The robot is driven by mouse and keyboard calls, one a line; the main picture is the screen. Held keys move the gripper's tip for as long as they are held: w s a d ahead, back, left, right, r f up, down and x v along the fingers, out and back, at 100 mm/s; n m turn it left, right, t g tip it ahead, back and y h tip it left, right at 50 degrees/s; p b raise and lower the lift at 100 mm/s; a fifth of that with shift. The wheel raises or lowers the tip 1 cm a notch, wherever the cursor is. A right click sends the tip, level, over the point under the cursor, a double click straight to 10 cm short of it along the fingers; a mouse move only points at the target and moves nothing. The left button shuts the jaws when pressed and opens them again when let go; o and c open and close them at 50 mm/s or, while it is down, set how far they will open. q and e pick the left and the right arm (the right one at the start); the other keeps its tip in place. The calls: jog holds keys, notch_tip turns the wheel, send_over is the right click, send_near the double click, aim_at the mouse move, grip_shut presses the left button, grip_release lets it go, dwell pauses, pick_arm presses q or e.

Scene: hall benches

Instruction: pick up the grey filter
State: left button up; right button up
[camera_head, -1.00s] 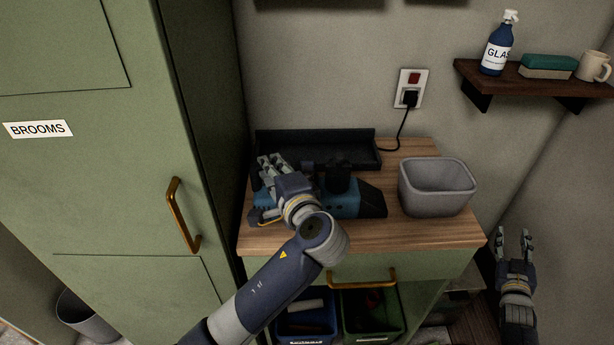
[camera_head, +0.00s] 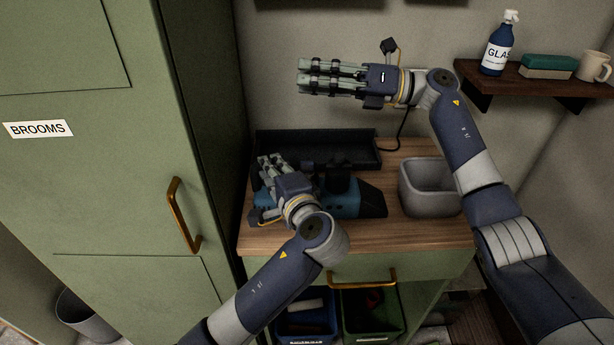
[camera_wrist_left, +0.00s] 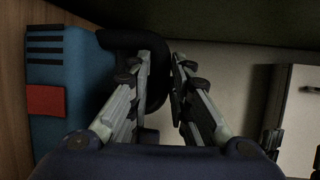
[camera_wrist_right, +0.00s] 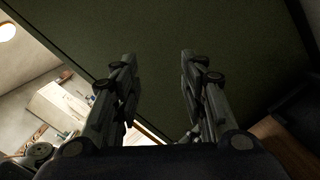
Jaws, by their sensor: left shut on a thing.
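A blue and black handheld device (camera_head: 347,203), which looks like a small vacuum, lies on the wooden counter. My left gripper (camera_head: 268,162) is over its left end. In the left wrist view its fingers (camera_wrist_left: 161,60) are shut on the device's black handle (camera_wrist_left: 115,38), beside the blue body (camera_wrist_left: 75,65). My right gripper (camera_head: 302,77) is open and empty, raised above the back of the counter and pointing left. Its spread fingers (camera_wrist_right: 158,58) also show in the right wrist view. I cannot make out a grey filter in any view.
A grey bin (camera_head: 426,200) stands right of the device, partly behind my right arm. A black tray (camera_head: 350,153) lies behind it. A tall green cabinet (camera_head: 90,200) borders the left. A wall shelf (camera_head: 530,88) holds a bottle, sponge and mug.

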jog(key=s+a+f+n+g+h, duration=0.2)
jog(key=a+n+h, duration=0.1)
jog(key=n+h, duration=0.6)
jog(key=h, duration=0.5)
send_near(309, 162)
jog(key=x, duration=0.9)
jog(key=shift+a+f, duration=0.1)
jog(key=shift+f, duration=0.1)
jog(key=shift+c, duration=0.4)
jog(key=c, duration=0.7)
jog(key=shift+o, duration=0.2)
